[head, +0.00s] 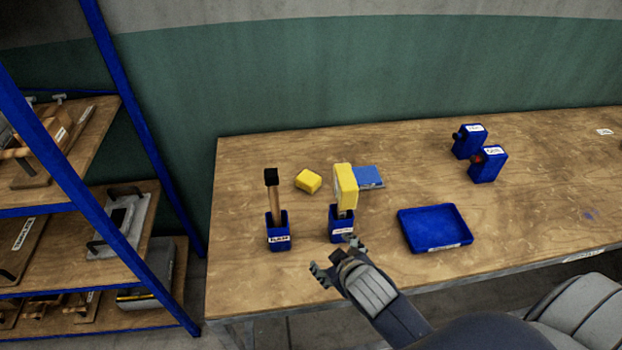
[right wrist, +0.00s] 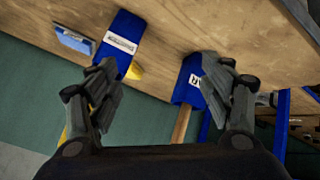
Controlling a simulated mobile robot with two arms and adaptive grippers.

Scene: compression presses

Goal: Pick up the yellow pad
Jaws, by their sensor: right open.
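The yellow pad (head: 308,181) is a small block lying on the wooden table (head: 240,290), between and behind two blue holders. My right gripper (head: 337,260) is open and empty, in front of the right-hand holder and apart from the pad. In the right wrist view the open fingers (right wrist: 165,100) frame the space between the holders. A small yellow patch (right wrist: 136,72) beside the labelled holder there is probably the pad, mostly hidden. My left gripper is not in view.
A yellow-headed tool (head: 345,185) stands in the right-hand holder (head: 341,225); a black-topped, wooden-handled tool (head: 274,200) stands in the left one (head: 278,235). Shelves (head: 125,240) stand left.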

